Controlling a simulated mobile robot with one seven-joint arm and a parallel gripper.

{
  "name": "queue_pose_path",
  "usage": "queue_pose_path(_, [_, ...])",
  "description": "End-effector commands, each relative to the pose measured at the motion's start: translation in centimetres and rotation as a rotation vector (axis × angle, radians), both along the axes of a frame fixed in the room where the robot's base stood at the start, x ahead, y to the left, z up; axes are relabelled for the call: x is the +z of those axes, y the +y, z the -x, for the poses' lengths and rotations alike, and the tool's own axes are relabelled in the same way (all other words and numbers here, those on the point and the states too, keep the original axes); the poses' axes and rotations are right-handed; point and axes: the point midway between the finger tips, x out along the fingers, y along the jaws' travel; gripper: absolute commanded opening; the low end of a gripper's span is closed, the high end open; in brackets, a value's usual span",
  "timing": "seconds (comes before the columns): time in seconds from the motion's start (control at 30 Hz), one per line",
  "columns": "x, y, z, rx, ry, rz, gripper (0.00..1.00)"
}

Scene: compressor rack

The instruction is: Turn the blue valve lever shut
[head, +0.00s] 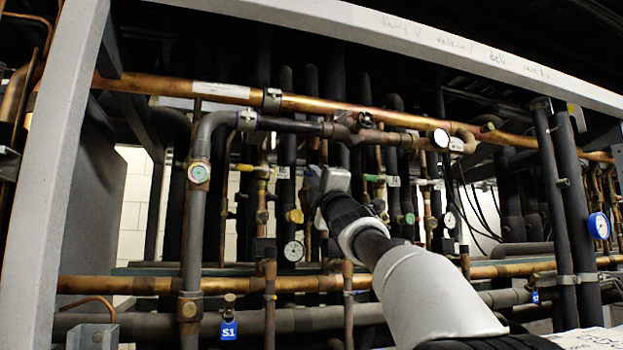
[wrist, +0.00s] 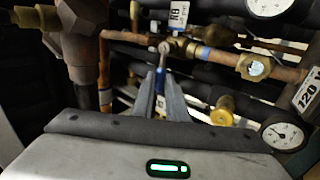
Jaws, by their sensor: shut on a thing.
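The blue valve lever (wrist: 160,84) shows in the wrist view between my fingers, running from a round pivot on a brass valve (wrist: 184,45) toward my palm. My gripper (wrist: 160,76) is shut on the lever, with one finger on each side. Most of the lever is hidden between the fingers. In the head view my gripper (head: 328,180) reaches in among the pipes, and the lever cannot be made out behind it.
A copper pipe (head: 225,90) crosses above my gripper, and a grey insulated pipe (head: 195,240) stands to its left. In the wrist view a yellow-brass cap (wrist: 224,108) and a pressure gauge (wrist: 282,135) sit close on the right. Pipes crowd the space around.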

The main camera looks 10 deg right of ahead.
Motion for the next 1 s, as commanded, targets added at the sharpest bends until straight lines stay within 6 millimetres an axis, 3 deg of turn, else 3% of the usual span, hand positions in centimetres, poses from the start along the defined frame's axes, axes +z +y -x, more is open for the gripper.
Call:
queue_pose_path(0.27, [0.1, -0.1, 0.1, 0.000, -0.002, -0.003, 0.00])
queue_pose_path(0.3, [0.1, -0.1, 0.1, 0.000, -0.002, -0.003, 0.14])
queue_pose_path(0.4, [0.1, -0.1, 0.1, 0.000, -0.002, -0.002, 0.31])
queue_pose_path(0.77, [-0.2, -0.1, 0.3, 0.000, -0.001, 0.000, 0.32])
queue_pose_path(1.0, [-2.5, -0.6, 3.4, -0.001, -0.001, 0.000, 0.32])
